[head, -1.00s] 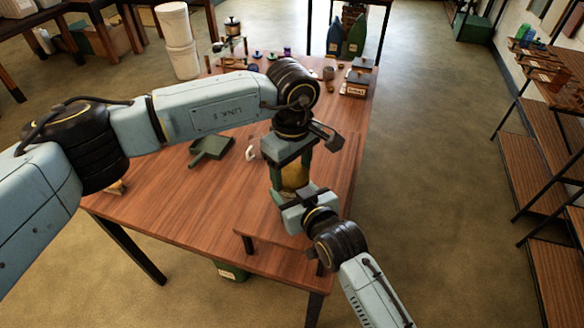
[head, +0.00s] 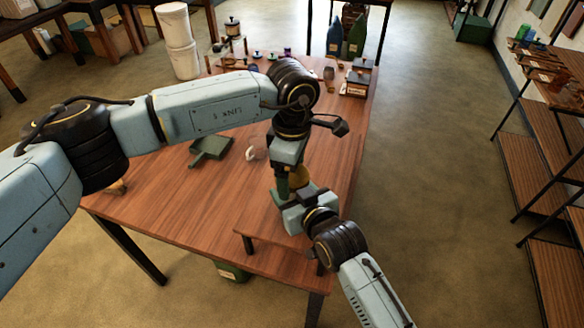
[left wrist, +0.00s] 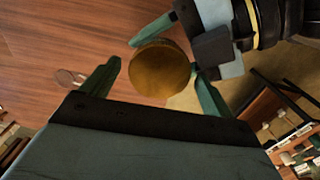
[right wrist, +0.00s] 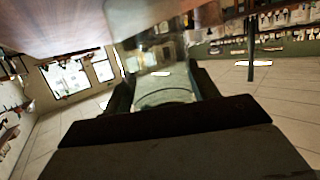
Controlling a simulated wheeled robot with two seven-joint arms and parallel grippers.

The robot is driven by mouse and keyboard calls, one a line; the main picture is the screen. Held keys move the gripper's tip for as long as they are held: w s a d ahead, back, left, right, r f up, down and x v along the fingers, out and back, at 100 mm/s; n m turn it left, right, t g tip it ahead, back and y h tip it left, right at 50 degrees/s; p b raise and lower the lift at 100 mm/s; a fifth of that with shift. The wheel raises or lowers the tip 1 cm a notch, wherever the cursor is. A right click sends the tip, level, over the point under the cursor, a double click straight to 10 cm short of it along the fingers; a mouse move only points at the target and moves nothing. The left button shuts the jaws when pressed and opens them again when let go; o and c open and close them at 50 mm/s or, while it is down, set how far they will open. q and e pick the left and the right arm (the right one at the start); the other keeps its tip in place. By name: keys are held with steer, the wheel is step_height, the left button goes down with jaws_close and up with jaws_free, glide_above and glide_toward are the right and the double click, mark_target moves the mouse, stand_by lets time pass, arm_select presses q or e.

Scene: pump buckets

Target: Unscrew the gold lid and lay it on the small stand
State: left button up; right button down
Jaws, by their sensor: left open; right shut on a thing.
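The gold lid (left wrist: 160,70) shows as a round gold disc between the fingers of my left gripper (left wrist: 156,68) in the left wrist view. The left gripper is open, with a clear gap to the left finger and little or none visible to the right one. In the head view my left gripper (head: 291,182) points down over the gold lid (head: 300,177) and partly hides it. My right gripper (head: 296,205) is shut on a clear glass jar (right wrist: 165,90) below the lid. A low wooden stand (head: 275,246) is at the table's near right end.
A green dustpan-like tray (head: 211,148) and a clear cup (head: 256,149) lie left of the grippers on the table (head: 165,205). White buckets (head: 180,60) and small items crowd the far end. The table's front left is clear.

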arm_select(q)
steer(key=shift+r, duration=0.1)
step_height(320, 180, up, 4)
steer(key=shift+r, duration=0.2)
steer(key=shift+c, duration=0.4)
step_height(320, 180, up, 2)
steer(key=m, duration=0.3)
steer(key=shift+r, duration=0.25)
steer(key=shift+r+m, duration=0.3)
steer(key=shift+m, duration=0.5)
step_height(320, 180, down, 8)
steer(key=shift+r, duration=0.15)
